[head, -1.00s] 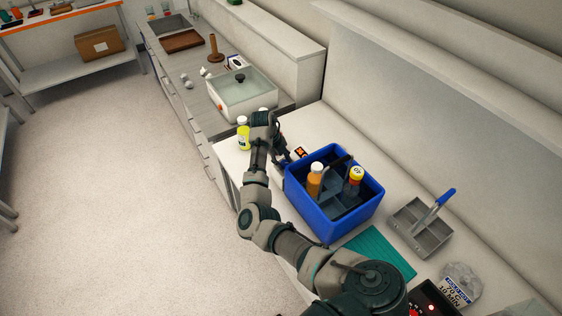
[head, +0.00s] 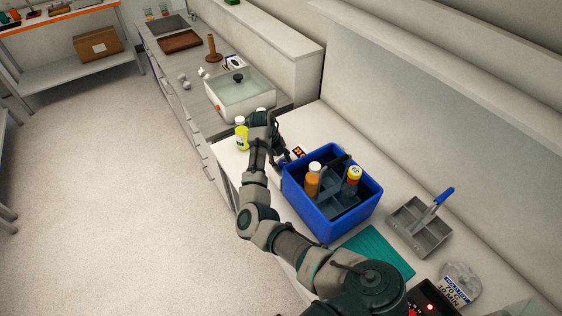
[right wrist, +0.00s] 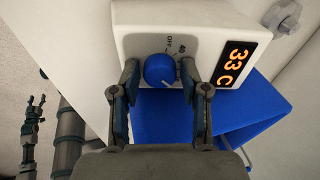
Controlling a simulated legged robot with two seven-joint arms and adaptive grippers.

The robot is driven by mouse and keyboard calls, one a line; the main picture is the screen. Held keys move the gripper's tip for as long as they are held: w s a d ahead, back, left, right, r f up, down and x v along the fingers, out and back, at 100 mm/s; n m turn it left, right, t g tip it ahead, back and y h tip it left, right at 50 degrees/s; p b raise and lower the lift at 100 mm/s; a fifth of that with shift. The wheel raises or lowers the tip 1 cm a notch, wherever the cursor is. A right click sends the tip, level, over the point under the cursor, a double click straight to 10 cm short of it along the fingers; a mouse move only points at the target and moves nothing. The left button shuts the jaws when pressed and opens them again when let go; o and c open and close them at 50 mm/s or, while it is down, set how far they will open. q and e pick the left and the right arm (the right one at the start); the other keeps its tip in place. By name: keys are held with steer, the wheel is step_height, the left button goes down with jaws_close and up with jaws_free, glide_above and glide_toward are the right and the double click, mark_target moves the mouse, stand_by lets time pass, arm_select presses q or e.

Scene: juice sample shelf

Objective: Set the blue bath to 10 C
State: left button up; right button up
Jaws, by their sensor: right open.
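My right gripper (right wrist: 159,78) is open, one finger on each side of the knob; contact is unclear. It also shows in the head view (head: 281,152). My left gripper (right wrist: 34,118) is small in the wrist view.
A white bath (head: 240,97) and a yellow bottle (head: 241,136) lie beyond my right arm.

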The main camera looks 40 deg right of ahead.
steer(key=v, duration=1.1)
steer(key=shift+r, duration=0.4)
steer(key=shift+a, duration=0.15)
